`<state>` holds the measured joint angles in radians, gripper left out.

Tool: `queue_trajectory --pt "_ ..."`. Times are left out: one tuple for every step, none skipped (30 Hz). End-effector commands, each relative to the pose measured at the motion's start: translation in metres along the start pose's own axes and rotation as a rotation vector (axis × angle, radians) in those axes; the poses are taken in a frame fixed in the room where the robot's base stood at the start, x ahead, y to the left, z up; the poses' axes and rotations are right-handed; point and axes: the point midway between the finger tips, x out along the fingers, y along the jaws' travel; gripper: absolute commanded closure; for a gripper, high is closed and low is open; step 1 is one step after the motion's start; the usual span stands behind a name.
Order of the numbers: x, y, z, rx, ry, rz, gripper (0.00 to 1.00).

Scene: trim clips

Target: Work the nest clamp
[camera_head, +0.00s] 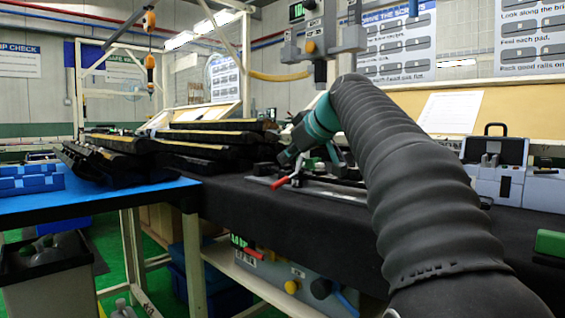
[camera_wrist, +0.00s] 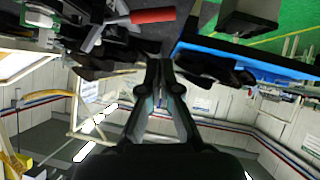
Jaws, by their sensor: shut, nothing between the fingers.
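The nest clamp (camera_head: 283,181) has a red handle grip and a metal lever; it sits on the fixture plate (camera_head: 335,190) on the black bench. In the head view the red grip points left and a little down, close below the end of my arm. In the wrist view the clamp's red grip (camera_wrist: 152,16) shows at the top, with its metal lever to the left. My gripper (camera_wrist: 161,68) is shut with nothing between its fingers. Its fingertips appear apart from the red grip. My arm hides part of the fixture in the head view.
Long black trim rails (camera_head: 210,138) are stacked left of the fixture. A blue-topped table (camera_head: 120,203) adjoins the bench at left. A grey case (camera_head: 495,170) stands at the right and a green block (camera_head: 550,243) lies at the right edge. The bench front is clear.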

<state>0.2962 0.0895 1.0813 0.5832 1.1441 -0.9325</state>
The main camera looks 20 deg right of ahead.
Motion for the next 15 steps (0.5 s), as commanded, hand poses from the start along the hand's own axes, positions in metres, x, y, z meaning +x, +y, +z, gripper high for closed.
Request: queue_trajectory --pt "-0.012 0.0 0.0 0.0 0.001 0.003 1.0" --pt "-0.018 -0.001 0.0 0.0 0.001 0.002 1.0" --pt "-0.026 -0.001 0.001 -0.001 0.0 0.001 1.0" --pt "-0.031 -0.002 0.0 -0.001 0.001 0.0 1.0" --pt "-0.037 -0.003 0.0 -0.002 0.001 0.0 1.0" --pt "-0.044 -0.003 0.0 -0.002 0.001 -0.002 1.0" --pt "-0.049 -0.003 0.0 -0.002 0.002 -0.001 1.0" --pt "-0.053 -0.004 0.0 -0.002 0.001 -0.002 1.0" --pt "-0.058 -0.004 0.0 -0.003 0.001 -0.003 1.0" --pt "-0.062 -0.004 0.0 -0.003 0.001 -0.003 1.0" --pt "-0.065 -0.004 0.0 -0.003 0.001 -0.002 1.0" --pt "-0.069 -0.004 0.0 -0.003 0.001 -0.002 1.0" --pt "-0.071 -0.004 0.0 -0.003 0.001 -0.002 1.0" --pt "-0.073 -0.004 0.0 -0.003 0.001 -0.003 1.0" --pt "-0.075 -0.005 -0.001 -0.008 0.001 0.0 1.0"
